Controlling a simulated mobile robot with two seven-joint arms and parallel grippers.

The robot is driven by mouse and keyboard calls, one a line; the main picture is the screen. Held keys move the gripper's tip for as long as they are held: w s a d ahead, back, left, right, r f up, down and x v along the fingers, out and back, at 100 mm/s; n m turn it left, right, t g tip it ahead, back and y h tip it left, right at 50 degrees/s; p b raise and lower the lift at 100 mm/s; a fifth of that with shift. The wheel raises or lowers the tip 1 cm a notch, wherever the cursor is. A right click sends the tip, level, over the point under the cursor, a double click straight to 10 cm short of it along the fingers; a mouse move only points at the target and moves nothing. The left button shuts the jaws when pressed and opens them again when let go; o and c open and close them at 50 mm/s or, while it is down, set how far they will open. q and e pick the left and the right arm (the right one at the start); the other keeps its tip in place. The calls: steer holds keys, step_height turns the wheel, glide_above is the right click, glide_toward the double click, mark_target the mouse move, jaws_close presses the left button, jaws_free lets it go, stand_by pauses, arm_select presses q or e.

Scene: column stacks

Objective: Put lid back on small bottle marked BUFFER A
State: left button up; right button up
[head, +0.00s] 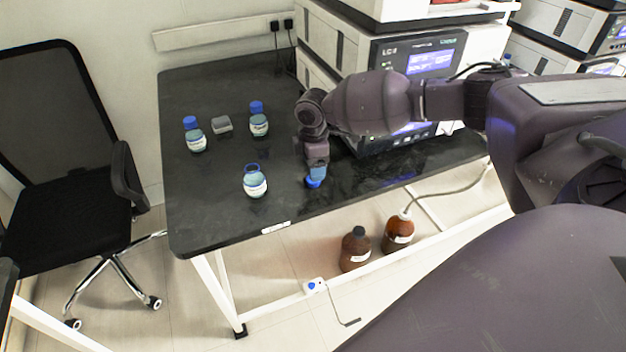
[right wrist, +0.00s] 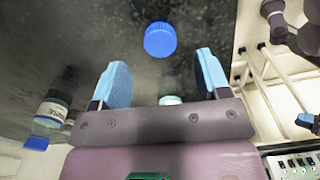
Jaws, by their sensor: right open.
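A blue lid (head: 313,183) lies on the dark bench near its front edge; it also shows in the right wrist view (right wrist: 160,40). My right gripper (head: 317,172) is just above it, open and empty, its light blue fingers (right wrist: 162,80) apart and pointing toward the lid. A small bottle without a solid cap, only a blue ring at its neck (head: 255,186), stands left of the lid. Two bottles with blue caps, left (head: 196,141) and right (head: 259,124), stand farther back. The labels are too small to read. My left gripper seems to show partly at the right wrist view's right edge (right wrist: 306,120).
A small grey block (head: 222,124) lies between the capped bottles. A stacked instrument (head: 372,50) stands behind my right arm. Brown bottles, left (head: 354,249) and right (head: 398,233), stand below the bench. The bench (head: 205,215) is clear at its front left. A chair (head: 62,185) stands left.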

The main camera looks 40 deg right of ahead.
step_height(320, 180, down, 5)
steer(key=shift+a+r+b, duration=0.1)
steer(key=shift+b, duration=0.35)
steer(key=c, duration=1)
